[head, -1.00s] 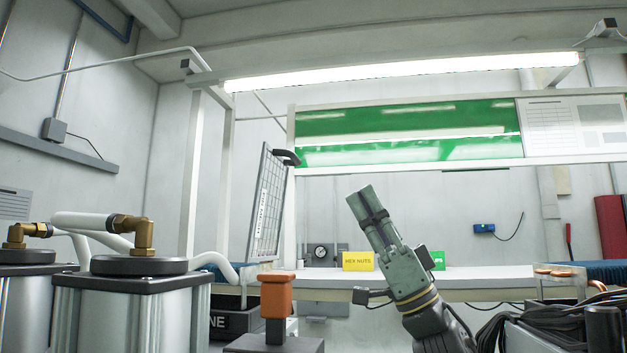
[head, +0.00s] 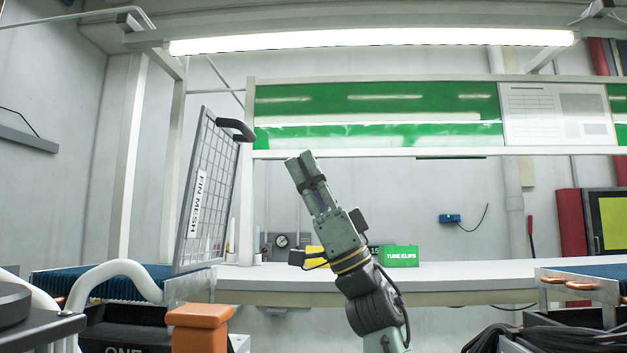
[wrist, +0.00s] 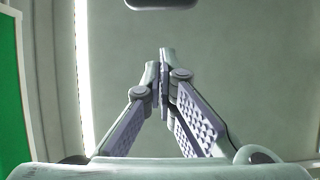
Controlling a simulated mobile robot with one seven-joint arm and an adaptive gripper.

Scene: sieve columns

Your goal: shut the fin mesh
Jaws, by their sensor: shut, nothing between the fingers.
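The fin mesh (head: 208,195) is a grey framed grid panel with a white label reading "FIN MESH". In the head view it stands raised, nearly upright, at left of centre, above a blue finned block (head: 103,283). A dark handle (head: 236,129) sticks out at its top right. My gripper (head: 299,158) is raised to the right of the mesh, apart from it, pointing up and slightly left. Its fingers are together and empty; the wrist view shows the fingertips (wrist: 165,52) meeting against a plain grey background. The mesh is not seen in the wrist view.
A white bench (head: 450,271) runs behind, with a green "TUBE CLIPS" box (head: 401,256) and a yellow box (head: 316,254). An orange block (head: 200,328) stands in front of the mesh. A white hose (head: 120,272) curves at left. Copper-topped parts and cables lie at right.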

